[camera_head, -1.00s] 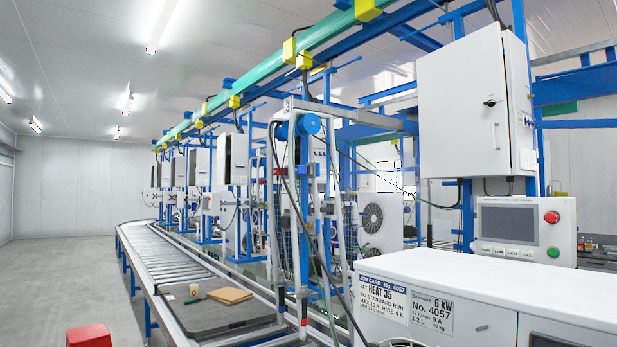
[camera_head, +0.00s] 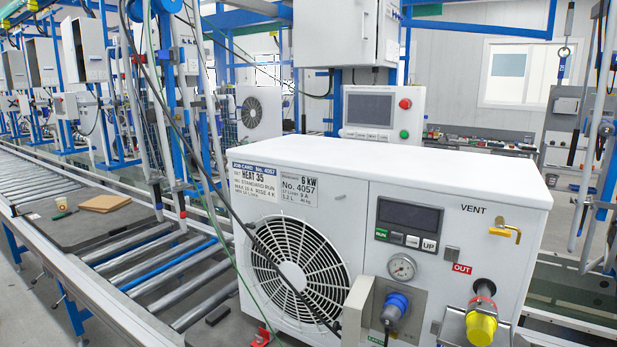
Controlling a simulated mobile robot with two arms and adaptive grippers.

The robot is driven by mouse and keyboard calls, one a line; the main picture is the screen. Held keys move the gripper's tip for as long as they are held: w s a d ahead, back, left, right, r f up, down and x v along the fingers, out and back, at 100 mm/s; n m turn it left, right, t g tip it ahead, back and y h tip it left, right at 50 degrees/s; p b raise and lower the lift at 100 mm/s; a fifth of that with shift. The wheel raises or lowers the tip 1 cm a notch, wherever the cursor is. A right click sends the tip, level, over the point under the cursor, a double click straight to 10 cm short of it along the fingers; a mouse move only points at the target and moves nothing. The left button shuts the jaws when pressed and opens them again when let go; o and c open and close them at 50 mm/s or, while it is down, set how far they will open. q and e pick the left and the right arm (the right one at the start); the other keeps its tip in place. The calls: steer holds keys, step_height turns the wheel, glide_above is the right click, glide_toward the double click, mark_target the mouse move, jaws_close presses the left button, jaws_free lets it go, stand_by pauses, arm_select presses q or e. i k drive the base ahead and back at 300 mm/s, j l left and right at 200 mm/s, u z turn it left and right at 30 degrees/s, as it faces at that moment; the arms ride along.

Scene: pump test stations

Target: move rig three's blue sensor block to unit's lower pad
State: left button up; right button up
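The white unit (camera_head: 300,202), labelled No. 4057, stands in the foreground with a fan grille, a small display panel, a gauge and pipe fittings on its front. A blue-framed rig (camera_head: 165,100) with hoses and grey tubes stands behind the unit at the left. I cannot make out its number or a blue sensor block on it. Neither of my grippers is in view.
A roller conveyor (camera_head: 150,262) runs along the left, carrying a dark board (camera_head: 65,228) with a brown pad (camera_head: 104,203) and a small cup (camera_head: 61,204). A blue connector (camera_head: 396,303) and yellow-capped fitting (camera_head: 481,328) project from the unit's front.

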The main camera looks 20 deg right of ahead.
mark_target(163, 55)
steer(key=i+j+z, duration=0.5)
steer(key=i+j, duration=0.15)
steer(key=j, duration=0.25)
steer(key=i+j+z, duration=0.15)
steer(key=j, duration=0.2)
steer(key=i+j+z, duration=0.2)
steer(key=j, duration=0.2)
steer(key=i+j+z, duration=0.15)
steer(key=j, duration=0.25)
